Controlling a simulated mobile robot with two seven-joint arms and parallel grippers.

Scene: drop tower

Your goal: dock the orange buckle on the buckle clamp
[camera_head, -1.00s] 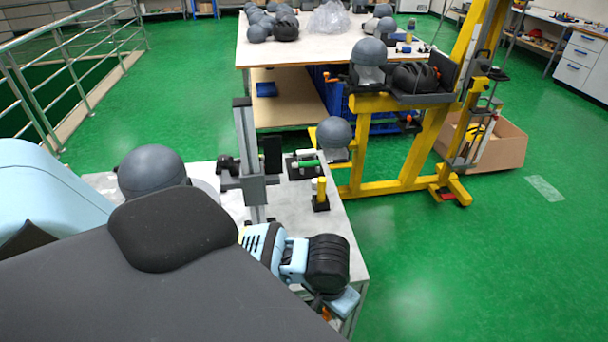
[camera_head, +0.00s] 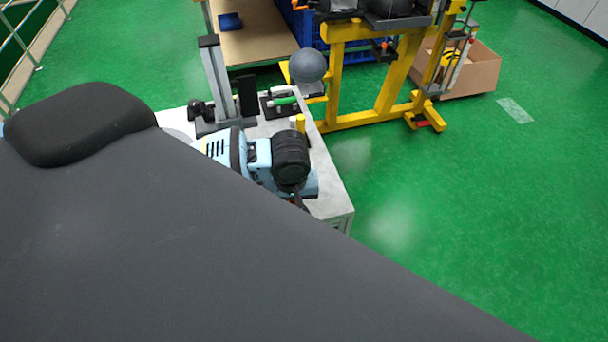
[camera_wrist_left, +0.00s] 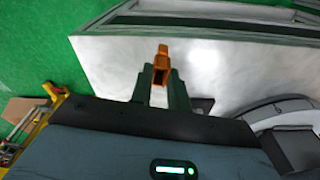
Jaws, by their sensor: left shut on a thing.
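My left gripper (camera_wrist_left: 162,85) is shut on the orange buckle (camera_wrist_left: 162,62), which stands up between the fingertips in the left wrist view. Grey-white tabletop lies behind it there. In the head view, my left wrist sits over the front right part of the small table and hides most of the gripper and buckle. A black fixture with a green handle (camera_head: 284,101) on that table, beyond my wrist, looks like the buckle clamp, but I cannot be sure. The buckle is apart from it. My right gripper is not in view.
A grey upright stand (camera_head: 216,80) is left of the green-handled fixture. A yellow frame (camera_head: 387,80) with a grey ball (camera_head: 308,65) stands beyond the table. Green floor (camera_head: 440,190) is clear at right.

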